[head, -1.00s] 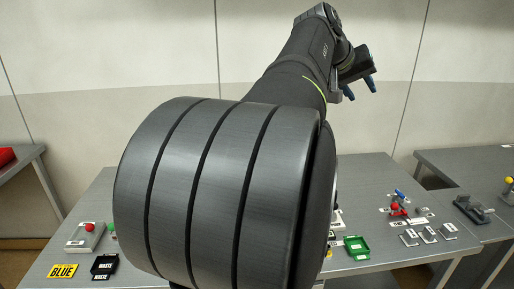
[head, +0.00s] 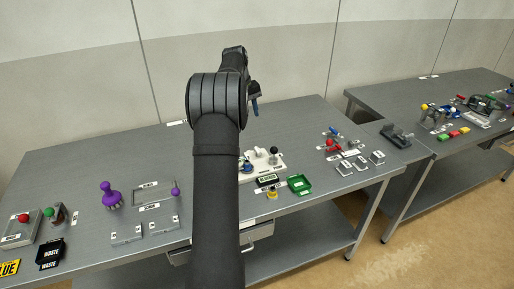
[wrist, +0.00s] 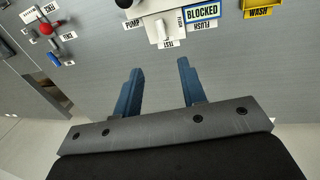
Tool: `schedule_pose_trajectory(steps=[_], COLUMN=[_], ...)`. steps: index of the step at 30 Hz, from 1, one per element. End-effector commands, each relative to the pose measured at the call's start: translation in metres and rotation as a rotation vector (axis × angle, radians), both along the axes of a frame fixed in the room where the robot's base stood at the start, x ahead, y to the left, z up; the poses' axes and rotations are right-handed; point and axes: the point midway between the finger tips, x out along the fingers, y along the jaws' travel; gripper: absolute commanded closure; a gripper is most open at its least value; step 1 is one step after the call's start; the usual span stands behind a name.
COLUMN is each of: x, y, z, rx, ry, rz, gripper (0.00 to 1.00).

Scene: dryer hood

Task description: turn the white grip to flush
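A white fixture (head: 262,164) stands on the middle table, right of my arm, with a black knob on it. In the wrist view the white fixture (wrist: 158,8) is at the top edge, partly cut off.
A BLOCKED sign (wrist: 202,12) sits beside the FLUSH label. A green tray (head: 300,185) and a yellow button (head: 272,194) are near the front edge. Red and blue levers (head: 333,143) stand to the right. A purple knob (head: 111,197) stands on the left.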

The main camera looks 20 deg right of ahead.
Motion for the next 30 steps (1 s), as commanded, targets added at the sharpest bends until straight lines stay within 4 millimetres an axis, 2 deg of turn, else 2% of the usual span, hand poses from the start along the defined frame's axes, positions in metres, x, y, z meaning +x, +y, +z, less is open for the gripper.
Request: schedule_pose_trajectory(steps=[5, 21, 27, 30], x=[0.000, 0.000, 0.000, 0.000], y=[-0.002, -0.024, -0.031, -0.033], z=[-0.016, -0.127, -0.157, -0.166], rx=[0.004, 0.003, 0.003, 0.002], ry=[0.005, 0.004, 0.004, 0.002], rz=[0.001, 0.000, 0.000, 0.001], gripper=[0.62, 0.62, 0.62, 0.62])
